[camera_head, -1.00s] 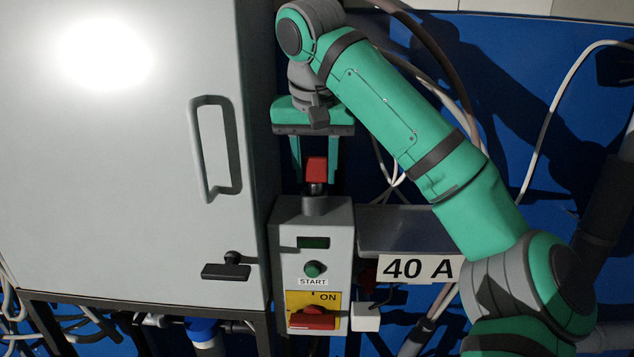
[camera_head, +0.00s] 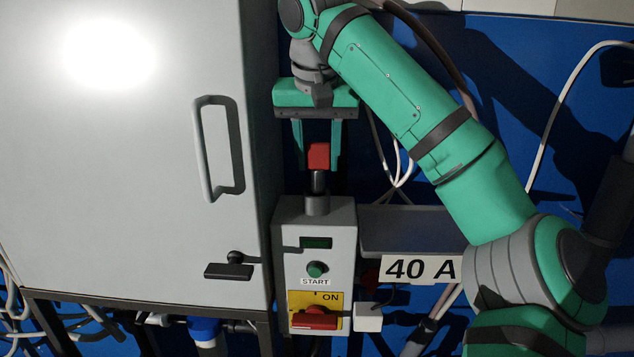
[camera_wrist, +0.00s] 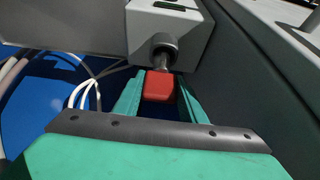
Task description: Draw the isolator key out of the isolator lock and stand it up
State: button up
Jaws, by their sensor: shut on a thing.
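The isolator key has a red head (camera_head: 318,157) and a dark shaft, and stands upright above the isolator lock (camera_head: 316,206), a grey collar on top of the grey control box. The lower end of the shaft is still at or in the collar; I cannot tell how deep. My gripper (camera_head: 318,165) comes down from above, its two green fingers either side of the red head, shut on it. In the wrist view the red head (camera_wrist: 160,86) sits between the fingertips, with the shaft running to the round collar (camera_wrist: 163,46).
The control box (camera_head: 284,240) carries a green START button (camera_head: 317,269) and a red rotary switch (camera_head: 316,318) marked ON. A large grey cabinet with a handle (camera_head: 236,150) stands close on the left. A "40 A" sign (camera_head: 420,269) and loose cables (camera_head: 398,170) are at the right.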

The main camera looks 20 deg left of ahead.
aim_at(316, 142)
jog(key=shift+a+r, duration=0.1)
jog(key=shift+r, duration=0.4)
jog(key=shift+d+r, duration=0.2)
jog(key=shift+r, duration=0.25)
jog(key=shift+s+a+r, duration=0.1)
jog(key=shift+a+r, duration=0.2)
jog(key=shift+r, duration=0.3)
jog(key=shift+d+r, duration=0.1)
jog(key=shift+r, duration=0.1)
